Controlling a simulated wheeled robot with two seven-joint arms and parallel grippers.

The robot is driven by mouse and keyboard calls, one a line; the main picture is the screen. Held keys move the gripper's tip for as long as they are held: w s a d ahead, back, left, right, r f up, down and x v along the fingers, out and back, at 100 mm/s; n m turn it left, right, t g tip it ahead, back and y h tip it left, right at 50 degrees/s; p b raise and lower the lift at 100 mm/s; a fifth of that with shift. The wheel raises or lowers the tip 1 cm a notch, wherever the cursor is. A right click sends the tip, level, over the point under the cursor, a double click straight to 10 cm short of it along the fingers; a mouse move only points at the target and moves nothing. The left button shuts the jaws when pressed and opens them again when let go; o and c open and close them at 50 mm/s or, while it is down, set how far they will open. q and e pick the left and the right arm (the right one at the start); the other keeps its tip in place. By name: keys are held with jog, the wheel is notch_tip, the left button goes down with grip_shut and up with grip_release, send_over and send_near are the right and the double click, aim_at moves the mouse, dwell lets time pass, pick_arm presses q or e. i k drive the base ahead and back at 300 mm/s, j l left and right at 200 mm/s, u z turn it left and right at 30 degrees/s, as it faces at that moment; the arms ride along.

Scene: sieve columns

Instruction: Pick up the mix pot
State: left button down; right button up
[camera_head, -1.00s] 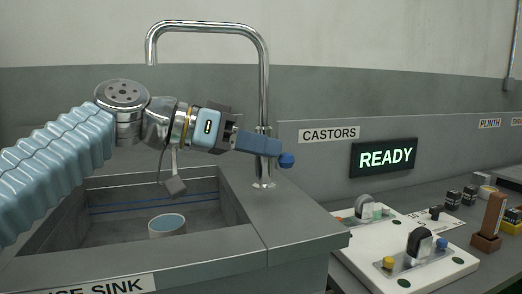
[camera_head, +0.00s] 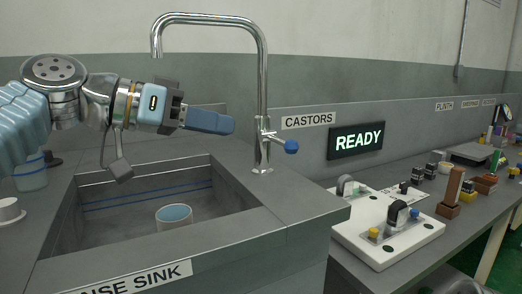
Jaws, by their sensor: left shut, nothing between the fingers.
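The mix pot appears to be the pale round pot (camera_head: 174,218) standing upright in the sink basin, with blue liquid or a blue inside showing at its top. My left gripper (camera_head: 228,124) is shut and empty. It points right, above the sink and left of the tap, well clear of the pot. My right gripper is not in view.
The rinse sink (camera_head: 230,215) has a tall chrome tap (camera_head: 262,90) with a blue-ended lever (camera_head: 291,147). To the right are a white fixture board (camera_head: 385,240), a READY display (camera_head: 357,141) and several small blocks. A white spool-like item (camera_head: 9,212) stands at the left.

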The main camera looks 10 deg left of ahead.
aim_at(173, 216)
jog(key=k+l, duration=0.8)
